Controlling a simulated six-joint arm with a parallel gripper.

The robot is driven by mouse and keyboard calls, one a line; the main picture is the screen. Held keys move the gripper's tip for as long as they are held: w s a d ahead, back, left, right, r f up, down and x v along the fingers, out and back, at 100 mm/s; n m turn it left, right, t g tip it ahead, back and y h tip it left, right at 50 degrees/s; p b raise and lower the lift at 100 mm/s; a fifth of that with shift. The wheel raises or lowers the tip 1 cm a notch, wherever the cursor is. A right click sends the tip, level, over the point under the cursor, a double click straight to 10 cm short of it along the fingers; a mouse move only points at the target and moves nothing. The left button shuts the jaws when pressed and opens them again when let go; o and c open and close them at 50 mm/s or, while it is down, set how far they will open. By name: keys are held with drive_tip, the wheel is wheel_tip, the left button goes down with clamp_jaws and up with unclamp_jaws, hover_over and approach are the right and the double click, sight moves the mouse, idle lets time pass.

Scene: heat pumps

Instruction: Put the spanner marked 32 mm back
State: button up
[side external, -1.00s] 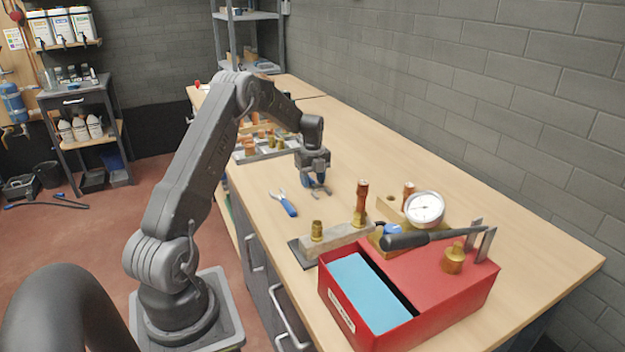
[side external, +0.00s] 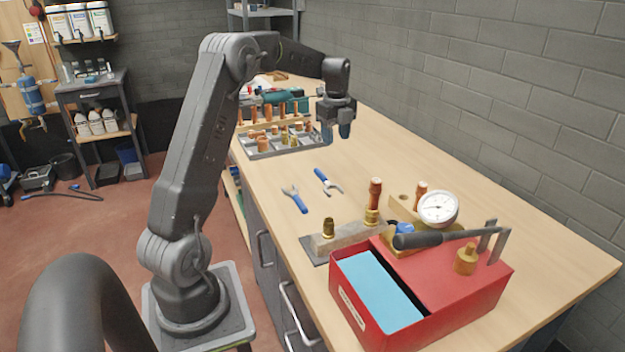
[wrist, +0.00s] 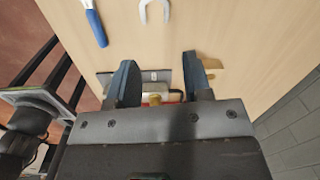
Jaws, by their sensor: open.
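Two open-ended spanners with blue handles lie flat on the bench, side by side and apart. The left spanner (side external: 295,199) has its jaw toward the back. The right spanner (side external: 327,181) has its jaw toward the front. In the wrist view, a blue handle (wrist: 96,24) and a grey spanner jaw (wrist: 153,10) show at the top edge. No size marking can be read on either spanner. My gripper (side external: 337,135) is above the bench, behind the spanners, open and empty. In the wrist view its two fingers (wrist: 160,78) are wide apart.
A grey tray of brass and copper fittings (side external: 262,152) is left of my gripper. In front are a steel block with a brass fitting (side external: 345,236), a pressure gauge (side external: 437,208) and a red box (side external: 410,332). The bench's right side (side external: 500,210) is clear.

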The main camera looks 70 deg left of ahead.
drive_tip(key=s+d+r+n+t, duration=0.1)
drive_tip(key=s+d+r+n, duration=0.15)
drive_tip(key=d, duration=0.35)
drive_tip(key=s+d+r+n, duration=0.2)
drive_tip(key=d+r, duration=0.1)
drive_tip(key=d, duration=0.3)
drive_tip(key=s+d+r+n+t, duration=0.1)
drive_tip(key=s+d+r+n, duration=0.15)
drive_tip(key=d, duration=0.45)
drive_tip(key=s+d+f+n+t, duration=0.2)
drive_tip(key=s+d+n+t, duration=0.1)
drive_tip(key=s+d+n, duration=0.6)
drive_tip(key=s+d, duration=0.4)
drive_tip(key=s, duration=0.2)
drive_tip(key=shift+s+d+f, duration=0.15)
drive_tip(key=shift+s+d, duration=0.1)
drive_tip(key=shift+d, duration=0.05)
